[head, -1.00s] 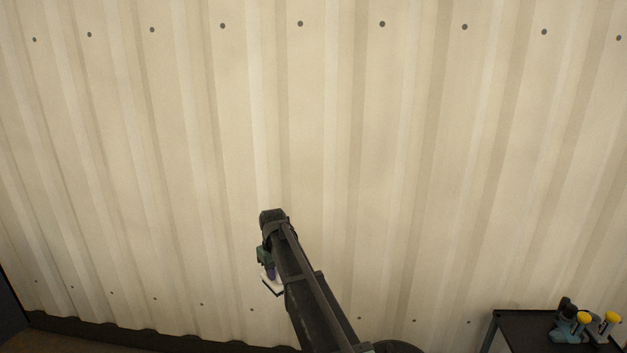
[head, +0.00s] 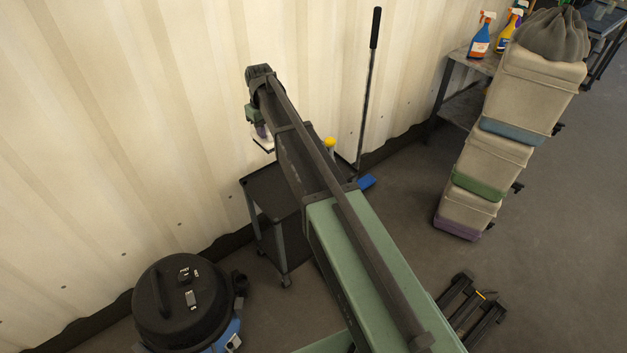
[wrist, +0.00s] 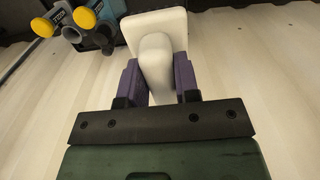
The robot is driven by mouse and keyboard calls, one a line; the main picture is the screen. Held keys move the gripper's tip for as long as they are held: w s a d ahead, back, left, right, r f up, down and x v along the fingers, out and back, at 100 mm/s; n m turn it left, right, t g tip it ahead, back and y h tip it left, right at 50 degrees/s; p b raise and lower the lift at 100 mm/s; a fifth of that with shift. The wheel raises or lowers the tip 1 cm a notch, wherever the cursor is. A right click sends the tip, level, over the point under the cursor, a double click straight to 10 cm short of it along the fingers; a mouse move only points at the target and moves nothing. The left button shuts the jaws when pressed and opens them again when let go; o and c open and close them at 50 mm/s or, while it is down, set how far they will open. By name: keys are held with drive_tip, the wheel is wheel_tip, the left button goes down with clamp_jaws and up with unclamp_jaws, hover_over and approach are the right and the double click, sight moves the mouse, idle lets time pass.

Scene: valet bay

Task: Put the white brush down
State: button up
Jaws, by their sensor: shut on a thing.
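The white brush (wrist: 155,32) is in my gripper (wrist: 160,82), with the purple fingers closed on both sides of its handle in the wrist view. In the head view my gripper (head: 260,130) hangs from the arm's end near the corrugated wall, with the white brush (head: 264,143) below it. The brush is held up in the air, left of and above a dark trolley (head: 262,185). My arm hides much of the trolley's top.
A black-topped vacuum (head: 185,298) stands on the floor at lower left. A blue-headed broom (head: 367,182) leans on the wall. Stacked bins (head: 497,150) stand to the right, beside a table (head: 483,62) with spray bottles. Yellow-capped tools (wrist: 84,17) show at the wrist view's upper left.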

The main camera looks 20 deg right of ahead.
drive_tip(key=f+b, duration=0.2)
drive_tip(key=w+d+f+b, duration=0.1)
drive_tip(key=shift+w+d+f+b, duration=0.2)
drive_tip(key=shift+f+b, duration=0.15)
drive_tip(key=shift+f, duration=0.05)
drive_tip(key=shift+m, duration=0.3)
drive_tip(key=f+b, duration=0.8)
drive_tip(key=w+a+f+b, duration=0.1)
drive_tip(key=f+b, duration=0.7)
drive_tip(key=w+f+b, duration=0.1)
drive_tip(key=f+b, duration=0.7)
drive_tip(key=shift+w+a+f+b, duration=0.1)
drive_tip(key=shift+a+f+b, duration=0.1)
drive_tip(key=shift+f+b, duration=0.1)
drive_tip(key=shift+r+p, duration=0.3)
drive_tip(key=shift+f, duration=0.2)
drive_tip(key=o, duration=0.8)
drive_tip(key=shift+o, duration=0.2)
drive_tip(key=shift+r, duration=0.15)
